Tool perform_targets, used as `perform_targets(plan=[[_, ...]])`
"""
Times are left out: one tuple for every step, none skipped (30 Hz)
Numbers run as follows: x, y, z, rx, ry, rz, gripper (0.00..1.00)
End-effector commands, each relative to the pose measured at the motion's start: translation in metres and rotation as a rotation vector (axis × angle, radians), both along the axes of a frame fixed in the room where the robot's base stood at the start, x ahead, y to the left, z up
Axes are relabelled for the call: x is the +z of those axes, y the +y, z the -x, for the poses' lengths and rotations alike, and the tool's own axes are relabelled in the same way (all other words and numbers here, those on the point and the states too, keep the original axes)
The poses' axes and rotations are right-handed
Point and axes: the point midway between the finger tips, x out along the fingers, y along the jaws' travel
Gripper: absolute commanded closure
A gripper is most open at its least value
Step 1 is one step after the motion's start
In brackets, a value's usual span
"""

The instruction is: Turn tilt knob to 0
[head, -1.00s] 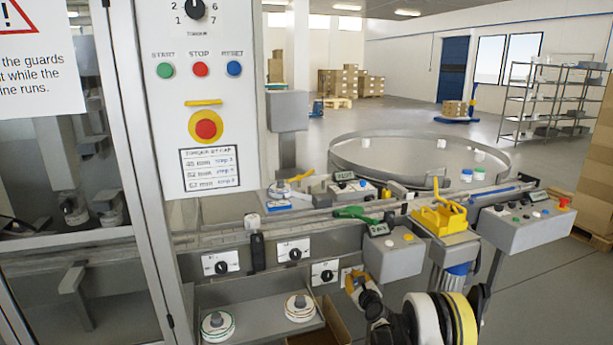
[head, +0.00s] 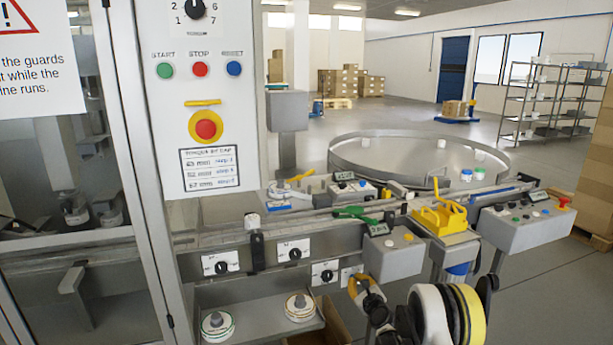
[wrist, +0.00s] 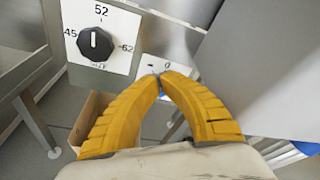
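My gripper (wrist: 161,76) has two yellow fingers whose tips come together in front of a white plate (wrist: 151,66) marked "-" and "0". The fingers cover the middle of this plate, so the tilt knob and its pointer are hidden. I cannot tell whether the tips touch it; no held object shows between them. In the head view my gripper (head: 354,286) is at the lower centre, just below the rightmost white plate (head: 346,274) on the machine front.
A black knob (wrist: 95,44) on a plate marked 45, 52 and 62 is close left of my fingers, its pointer toward 52. More knob plates (head: 293,252) sit further left. A grey control box (head: 396,260) juts out above right. An open cardboard box (wrist: 90,121) is below.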

Motion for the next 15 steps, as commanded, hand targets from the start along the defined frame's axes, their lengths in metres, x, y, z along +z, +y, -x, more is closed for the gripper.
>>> perform_targets(plan=[[0.000, -0.003, 0.007, 0.000, 0.000, 0.000, 1.00], [0.000, -0.004, 0.010, 0.000, 0.000, -0.001, 1.00], [0.000, -0.006, 0.015, -0.001, 0.000, -0.001, 1.00], [0.000, -0.007, 0.018, -0.001, 0.000, -0.001, 1.00], [0.000, -0.008, 0.022, -0.002, 0.000, -0.001, 1.00], [0.000, -0.009, 0.025, -0.001, 0.000, 0.000, 1.00], [0.000, -0.010, 0.027, -0.001, -0.001, 0.000, 1.00], [0.000, -0.010, 0.028, -0.001, -0.001, 0.000, 1.00], [0.000, -0.010, 0.030, -0.001, -0.001, 0.000, 1.00], [0.000, -0.010, 0.030, -0.001, -0.001, 0.000, 1.00], [0.000, -0.010, 0.031, -0.001, -0.001, 0.000, 1.00], [0.000, -0.010, 0.031, -0.001, -0.001, 0.000, 1.00], [0.000, -0.010, 0.030, -0.001, -0.001, 0.000, 1.00], [0.000, -0.010, 0.030, -0.001, -0.001, 0.000, 1.00], [0.000, -0.010, 0.030, -0.001, -0.001, 0.000, 1.00]])
